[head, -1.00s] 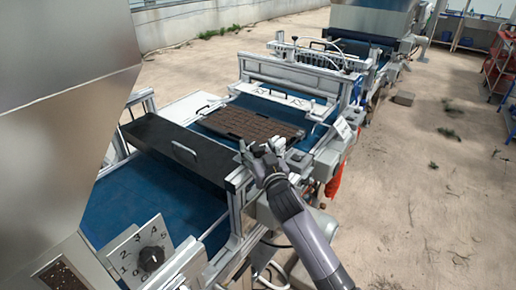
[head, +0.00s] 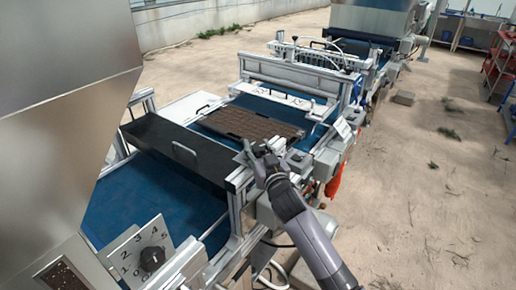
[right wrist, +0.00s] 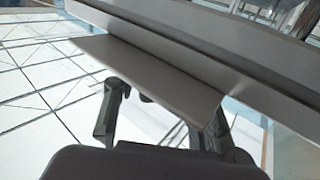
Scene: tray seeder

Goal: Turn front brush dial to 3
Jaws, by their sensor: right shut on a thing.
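My right gripper (head: 256,152) is at the right side rail of the seeder, near the right end of the black cover. Its fingers are closed on a small part there, which I take to be the front brush dial; the fingers hide it, so its setting cannot be read. In the right wrist view, dark fingers (right wrist: 163,118) show below the edge of a grey plate (right wrist: 150,75), and no dial face shows. Another numbered dial, a black knob (head: 152,259) on a white plate, stands untouched at the lower left. My left gripper is not in view.
The black cover (head: 180,155) with a handle spans the blue belt (head: 150,196). A brown cell tray (head: 255,127) lies on the belt beyond it. A steel hopper (head: 60,130) fills the left. Open sandy floor (head: 420,200) lies to the right.

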